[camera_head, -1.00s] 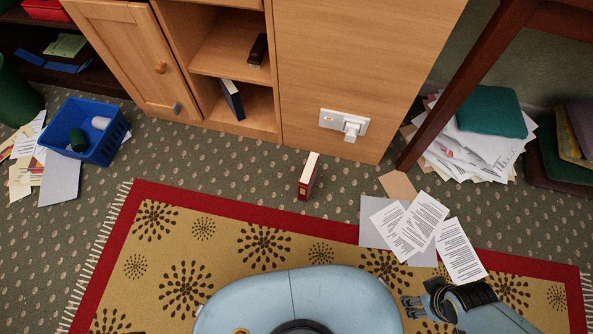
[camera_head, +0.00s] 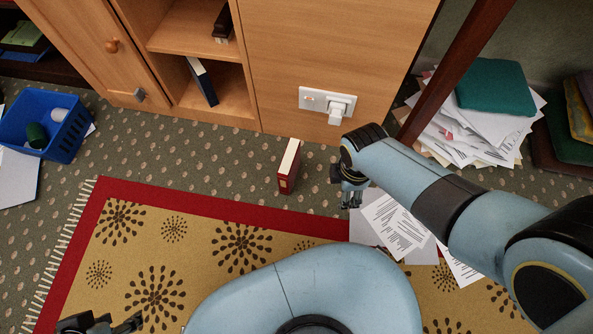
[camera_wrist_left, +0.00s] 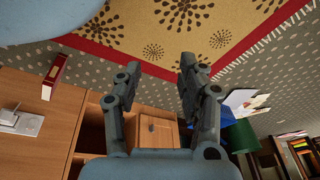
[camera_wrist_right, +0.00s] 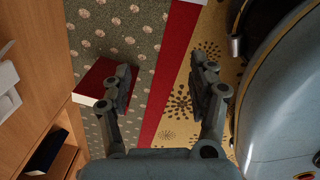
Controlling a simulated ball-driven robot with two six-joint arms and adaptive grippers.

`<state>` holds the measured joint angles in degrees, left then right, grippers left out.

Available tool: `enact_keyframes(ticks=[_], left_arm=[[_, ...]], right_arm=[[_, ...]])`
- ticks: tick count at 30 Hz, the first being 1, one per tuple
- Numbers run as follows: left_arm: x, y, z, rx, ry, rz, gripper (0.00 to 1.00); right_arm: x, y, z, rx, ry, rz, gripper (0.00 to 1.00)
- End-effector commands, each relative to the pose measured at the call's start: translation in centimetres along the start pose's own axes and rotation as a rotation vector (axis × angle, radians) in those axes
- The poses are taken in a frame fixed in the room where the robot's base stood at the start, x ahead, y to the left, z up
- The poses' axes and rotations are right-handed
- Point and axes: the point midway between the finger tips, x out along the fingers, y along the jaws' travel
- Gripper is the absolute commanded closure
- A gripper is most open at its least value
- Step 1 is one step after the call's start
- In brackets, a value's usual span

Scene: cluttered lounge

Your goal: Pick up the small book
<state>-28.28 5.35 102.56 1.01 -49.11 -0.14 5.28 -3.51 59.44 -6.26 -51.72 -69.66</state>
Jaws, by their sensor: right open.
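The small book (camera_head: 289,167) has a red cover and pale pages. It stands upright on the patterned carpet, between the wooden cabinet and the rug. My right gripper (camera_head: 350,194) is open and empty, to the right of the book and apart from it. In the right wrist view the red book (camera_wrist_right: 95,84) shows at the left, partly behind one finger of the right gripper (camera_wrist_right: 167,78). My left gripper (camera_head: 103,325) is at the bottom left over the rug. In the left wrist view the left gripper (camera_wrist_left: 158,75) is open and empty; the book (camera_wrist_left: 55,72) shows far left.
The wooden cabinet (camera_head: 300,60) with a socket and plug (camera_head: 328,102) stands behind the book. Loose papers (camera_head: 395,226) lie right of it, under my right arm. A blue basket (camera_head: 70,135) is at the left. Carpet left of the book is clear.

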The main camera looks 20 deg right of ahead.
Motion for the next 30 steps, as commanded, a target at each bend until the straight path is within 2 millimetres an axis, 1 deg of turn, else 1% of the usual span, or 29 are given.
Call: enact_keyframes(ticks=[1, 4, 6, 9, 12, 15, 17, 20, 24, 30], left_arm=[[0.3, 0.3, -0.4, 0.002, 0.012, 0.004, 0.60], [-1.1, 0.8, -2.2, 0.005, 0.051, 0.013, 0.60], [-2.4, 1.2, -3.5, 0.008, 0.078, 0.020, 0.60], [-4.4, 1.5, -4.9, 0.011, 0.110, 0.027, 0.60], [-5.9, 1.8, -5.8, 0.013, 0.134, 0.032, 0.60], [-6.7, 1.9, -6.3, 0.013, 0.149, 0.034, 0.60], [-6.6, 1.9, -6.4, 0.013, 0.164, 0.034, 0.60], [-5.6, 1.9, -6.5, 0.011, 0.209, 0.031, 0.60], [-3.7, 2.0, -6.6, 0.008, 0.304, 0.026, 0.60], [-1.8, 2.1, -6.5, 0.009, 0.445, 0.019, 0.60]], right_arm=[[1.4, 1.7, -1.7, -0.117, 0.006, -0.005, 0.40], [2.1, 5.7, -5.4, -0.428, 0.017, -0.015, 0.40], [2.3, 8.2, -7.8, -0.650, 0.023, -0.021, 0.40], [1.9, 11.1, -10.3, -0.908, 0.031, -0.027, 0.40], [1.3, 12.8, -11.9, -1.077, 0.035, -0.029, 0.40], [0.9, 13.7, -12.7, -1.162, 0.036, -0.028, 0.40], [0.9, 13.9, -12.8, -1.182, 0.037, -0.029, 0.40], [1.6, 13.8, -12.8, -1.185, 0.036, -0.029, 0.40], [3.0, 13.8, -12.8, -1.183, 0.036, -0.029, 0.40], [4.8, 13.6, -12.8, -1.182, 0.036, -0.030, 0.40]])
